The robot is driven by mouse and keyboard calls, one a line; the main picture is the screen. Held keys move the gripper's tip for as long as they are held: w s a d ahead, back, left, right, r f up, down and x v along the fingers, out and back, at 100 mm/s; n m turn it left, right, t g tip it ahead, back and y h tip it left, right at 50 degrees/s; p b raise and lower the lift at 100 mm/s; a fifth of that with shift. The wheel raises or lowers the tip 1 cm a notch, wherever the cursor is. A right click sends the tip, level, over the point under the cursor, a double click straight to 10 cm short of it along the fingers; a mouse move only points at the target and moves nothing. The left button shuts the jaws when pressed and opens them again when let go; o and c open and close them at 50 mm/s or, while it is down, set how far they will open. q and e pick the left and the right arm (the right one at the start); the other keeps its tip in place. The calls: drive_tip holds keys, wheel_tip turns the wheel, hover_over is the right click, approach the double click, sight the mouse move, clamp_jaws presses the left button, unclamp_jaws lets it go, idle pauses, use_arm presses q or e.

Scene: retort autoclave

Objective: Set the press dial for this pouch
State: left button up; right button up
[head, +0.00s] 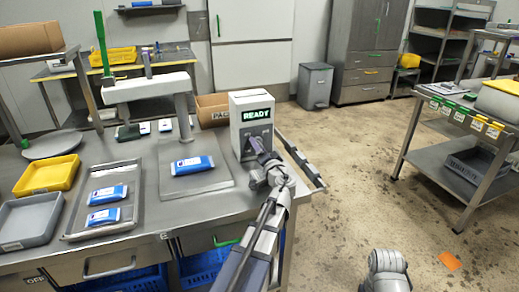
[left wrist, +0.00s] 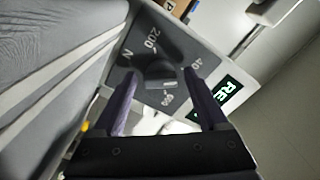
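A blue-and-white pouch (head: 192,165) lies on the flat plate of the press (head: 160,88) on the steel table. The control box (head: 250,108) stands at the plate's right and its green display reads READY. In the left wrist view the dark round dial (left wrist: 158,70) has a pale pointer mark and printed numbers around it, among them 200; the others are partly hidden. My left gripper (head: 258,146) is at the front of the box. Its two fingers (left wrist: 160,78) are apart, one on each side of the dial; contact is not clear. My right gripper is out of view.
A metal tray (head: 76,226) holds two similar pouches. A yellow bin (head: 47,175) and a grey bin (head: 30,220) stand at the left. A cardboard box (head: 212,108) is behind the control box.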

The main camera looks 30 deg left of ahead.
use_arm(q)
drive_tip(key=shift+o, duration=0.3)
drive_tip(key=v, duration=0.8)
drive_tip(key=shift+c, duration=0.4)
